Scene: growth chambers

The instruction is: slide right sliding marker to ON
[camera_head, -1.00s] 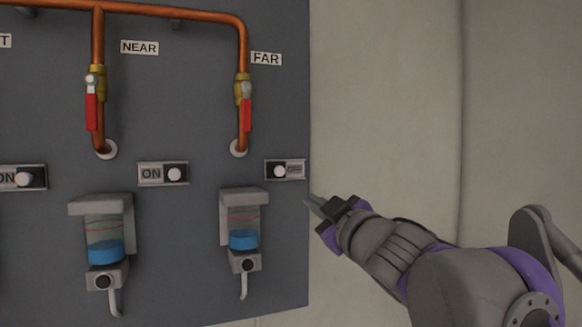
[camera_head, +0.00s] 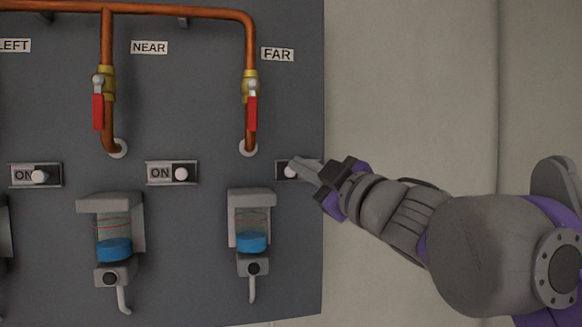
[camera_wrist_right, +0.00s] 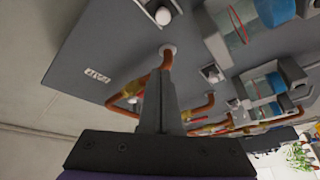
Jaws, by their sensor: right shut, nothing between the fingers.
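The right sliding marker (camera_head: 289,172) is a white round knob in a small framed slot on the grey panel, below the FAR label. The knob sits toward the slot's left side. The right part of the slot is hidden behind my fingers. My right gripper (camera_head: 302,167) is shut and empty, coming in from the right with its fingertips at the knob's right side; I cannot tell if they touch. In the right wrist view the knob (camera_wrist_right: 162,15) shows at the top, beyond the shut fingers (camera_wrist_right: 160,85). My left gripper is not in view.
Two other sliding markers, one in the middle (camera_head: 181,174) and one at left (camera_head: 40,176), show ON beside their knobs. Copper pipes with red-handled valves (camera_head: 252,105) run above. A dispenser with blue liquid (camera_head: 252,240) stands out below the right marker. A bare wall (camera_head: 420,90) lies right.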

